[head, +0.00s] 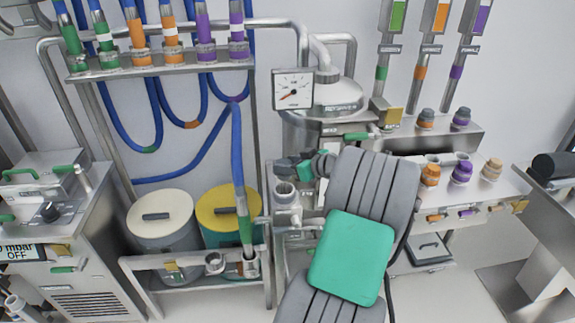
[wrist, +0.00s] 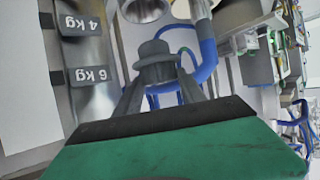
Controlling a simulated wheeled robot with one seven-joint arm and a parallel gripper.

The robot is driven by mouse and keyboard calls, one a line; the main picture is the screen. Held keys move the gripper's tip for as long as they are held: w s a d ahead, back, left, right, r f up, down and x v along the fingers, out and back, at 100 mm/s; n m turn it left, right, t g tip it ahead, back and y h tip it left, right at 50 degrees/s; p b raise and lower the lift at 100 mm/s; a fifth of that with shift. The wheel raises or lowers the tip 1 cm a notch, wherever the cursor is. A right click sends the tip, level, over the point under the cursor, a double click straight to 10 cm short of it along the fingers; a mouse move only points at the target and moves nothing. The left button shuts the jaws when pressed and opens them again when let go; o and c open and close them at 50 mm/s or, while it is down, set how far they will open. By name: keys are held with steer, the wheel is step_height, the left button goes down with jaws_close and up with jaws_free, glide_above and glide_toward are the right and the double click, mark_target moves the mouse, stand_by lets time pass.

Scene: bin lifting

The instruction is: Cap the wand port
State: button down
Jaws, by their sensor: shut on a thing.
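My gripper (wrist: 157,92) is shut on a grey stepped cap (wrist: 155,58), which sits between its two grey fingers in the wrist view. In the head view my gripper (head: 288,166) is beside the central vessel, and the cap is too small to make out. A round open metal mouth (wrist: 147,9), which looks like the port, shows just past the cap at the top of the wrist view. The cap appears apart from it. In the head view a short metal fitting (head: 285,189) with a round top stands just below my gripper.
A blue hose wand (head: 243,215) stands upright left of the fitting. A dial gauge (head: 293,89) and the metal vessel (head: 338,96) are above my gripper. Two lidded bins (head: 162,240) stand at left. Coloured plugs (head: 430,174) line the shelf at right.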

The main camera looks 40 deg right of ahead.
mark_target(289, 178)
steer(key=shift+f, duration=0.1)
steer(key=shift+f+b, duration=1.45)
steer(key=shift+b, duration=0.3)
steer(key=shift+f+b, duration=1.1)
steer(key=shift+f, duration=0.05)
steer(key=shift+f+b, duration=1.1)
steer(key=shift+b, duration=0.35)
steer(key=c, duration=0.6)
jaws_free()
steer(key=b+v, duration=0.1)
steer(key=v, duration=0.7)
